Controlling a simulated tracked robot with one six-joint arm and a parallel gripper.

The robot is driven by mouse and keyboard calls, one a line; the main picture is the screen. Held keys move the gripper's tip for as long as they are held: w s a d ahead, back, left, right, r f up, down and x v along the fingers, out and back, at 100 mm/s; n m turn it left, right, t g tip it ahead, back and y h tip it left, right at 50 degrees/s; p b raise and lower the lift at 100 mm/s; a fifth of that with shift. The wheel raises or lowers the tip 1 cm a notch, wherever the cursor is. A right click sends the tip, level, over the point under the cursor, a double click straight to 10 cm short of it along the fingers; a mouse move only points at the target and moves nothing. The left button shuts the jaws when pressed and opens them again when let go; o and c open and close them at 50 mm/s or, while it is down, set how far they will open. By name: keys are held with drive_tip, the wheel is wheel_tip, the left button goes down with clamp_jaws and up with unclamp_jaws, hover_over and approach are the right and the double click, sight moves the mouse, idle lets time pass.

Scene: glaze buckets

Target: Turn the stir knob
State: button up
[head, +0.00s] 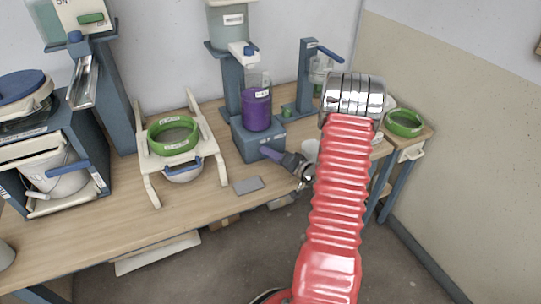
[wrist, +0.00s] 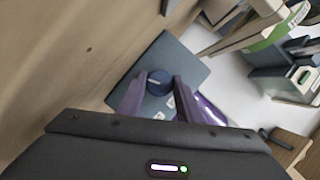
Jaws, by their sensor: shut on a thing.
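The stir knob (wrist: 160,80) is a round dark blue knob on the front face of the blue-grey stirrer base (head: 250,146). In the wrist view it sits between the two fingers of my gripper (wrist: 156,88). My gripper (head: 268,154) is shut on the knob, reaching it from the front right in the head view. My fingers hide the knob in the head view. A clear beaker of purple liquid (head: 257,110) stands upright on the stirrer base, and its purple also shows in the wrist view (wrist: 212,112).
A green-rimmed sieve (head: 173,135) rests on a cream stand to the left. A grey flat pad (head: 248,185) lies on the bench (head: 208,200) near the front edge. A blue lever stand (head: 306,75) is behind to the right. Another green ring (head: 404,123) sits far right.

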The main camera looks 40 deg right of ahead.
drive_tip(key=shift+s+d, duration=0.1)
drive_tip(key=shift+d, duration=0.1)
drive_tip(key=o, duration=1)
drive_tip(key=shift+a, duration=0.1)
drive_tip(key=shift+o, duration=0.2)
drive_tip(key=v, duration=1.3)
drive_tip(key=shift+s, duration=0.35)
